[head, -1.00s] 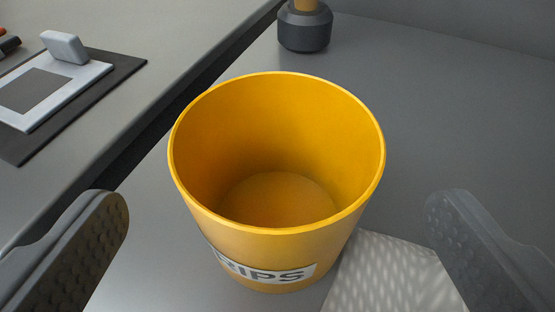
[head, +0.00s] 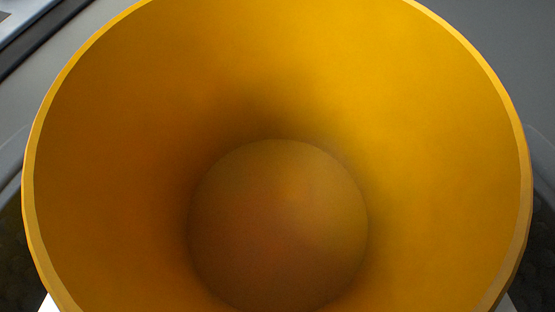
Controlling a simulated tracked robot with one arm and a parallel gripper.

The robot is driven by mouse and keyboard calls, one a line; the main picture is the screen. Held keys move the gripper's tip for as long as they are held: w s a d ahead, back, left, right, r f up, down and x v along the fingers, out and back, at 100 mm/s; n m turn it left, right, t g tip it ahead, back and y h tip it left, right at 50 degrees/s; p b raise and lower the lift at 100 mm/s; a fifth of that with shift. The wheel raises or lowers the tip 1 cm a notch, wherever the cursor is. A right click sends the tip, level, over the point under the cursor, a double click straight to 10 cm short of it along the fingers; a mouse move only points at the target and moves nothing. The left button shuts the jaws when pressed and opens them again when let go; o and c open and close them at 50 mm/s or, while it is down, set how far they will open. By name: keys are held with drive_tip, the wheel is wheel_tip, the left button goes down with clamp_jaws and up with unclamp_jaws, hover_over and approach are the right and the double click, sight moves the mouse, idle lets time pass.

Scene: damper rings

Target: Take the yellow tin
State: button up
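The yellow tin (head: 278,70) fills nearly the whole head view. I look straight down into it, and its inside and round floor look empty. Its rim is close to the camera, and its lower edge runs out of the picture. My gripper (head: 278,235) has one dark grey finger at the far left edge and one at the far right edge, both outside the tin. The rim hides most of both fingers. Whether they touch the tin's wall cannot be seen. The label on the tin is out of sight.
Grey surface (head: 530,60) shows at the upper right. A dark gap and a bit of the pale plate show at the upper left corner. Small white patches show at the bottom corners. The tin hides the rest.

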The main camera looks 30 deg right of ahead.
drive_tip(key=c, duration=0.7)
drive_tip(key=shift+o, duration=0.2)
drive_tip(key=shift+r, duration=0.15)
